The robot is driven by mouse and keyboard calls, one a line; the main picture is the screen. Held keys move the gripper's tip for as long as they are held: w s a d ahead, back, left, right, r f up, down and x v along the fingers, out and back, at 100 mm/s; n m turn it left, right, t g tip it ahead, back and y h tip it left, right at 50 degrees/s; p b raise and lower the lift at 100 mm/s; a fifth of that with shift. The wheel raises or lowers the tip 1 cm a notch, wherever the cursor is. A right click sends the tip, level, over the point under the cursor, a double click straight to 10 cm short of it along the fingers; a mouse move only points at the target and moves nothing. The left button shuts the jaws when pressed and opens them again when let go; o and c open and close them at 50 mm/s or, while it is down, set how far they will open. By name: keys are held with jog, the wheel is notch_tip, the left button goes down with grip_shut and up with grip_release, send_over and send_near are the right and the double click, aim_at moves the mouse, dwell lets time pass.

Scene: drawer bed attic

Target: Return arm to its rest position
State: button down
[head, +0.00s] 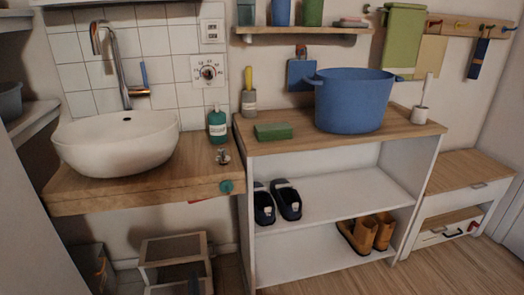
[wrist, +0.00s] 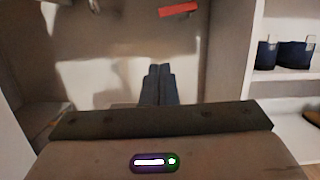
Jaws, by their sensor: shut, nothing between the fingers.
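My gripper (wrist: 158,70) shows in the wrist view, with its two dark fingers together and nothing between them. It points into the space left of the shoe shelf, and the fingers touch nothing that I can make out. I cannot pick out my gripper or arm clearly in the head view.
The white shoe shelf (head: 325,200) holds dark blue shoes (head: 287,199) and tan boots (head: 372,234); its side panel (wrist: 231,50) stands right of my gripper. A wooden counter (head: 90,190) carries the sink (head: 118,142). A red item (wrist: 178,9) lies ahead. A stool-like box (head: 175,250) stands below the counter.

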jog(key=w+d+r+m+g+h+p, duration=0.3)
jog(key=d+r+m+g+h+p, duration=0.55)
jog(key=d+r+m+h, duration=1.2)
jog(key=s+d+r+m+g+y+p, duration=0.1)
jog(key=s+d+r+m+g+p, duration=0.15)
jog(key=d, duration=0.35)
jog(key=s+d+r+m+g+y+p, duration=0.1)
jog(key=s+d+r+g+p, duration=0.2)
jog(key=d, duration=0.4)
jog(key=s+d+r+m+g+y+p, duration=0.4)
jog(key=s+r+m+g+y+p, duration=0.2)
jog(key=s+r+m, duration=0.3)
jog(key=s+a+r+m+t+y+p, duration=0.1)
jog(key=s+r+m+y+p, duration=0.1)
jog(key=r, duration=0.5)
jog(key=s+a+r+m+t+y+p, duration=0.1)
jog(key=s+a+r+m+y+p, duration=0.1)
jog(key=r, duration=0.6)
jog(key=s+m+y+p, duration=0.1)
jog(key=m+y+p, duration=0.1)
jog(key=y+p, duration=0.1)
jog(key=shift+s+t+p, duration=0.35)
jog(key=shift+t+p, duration=0.05)
jog(key=shift+p, duration=0.2)
jog(key=shift+a+y, duration=0.15)
jog(key=shift+y, duration=0.1)
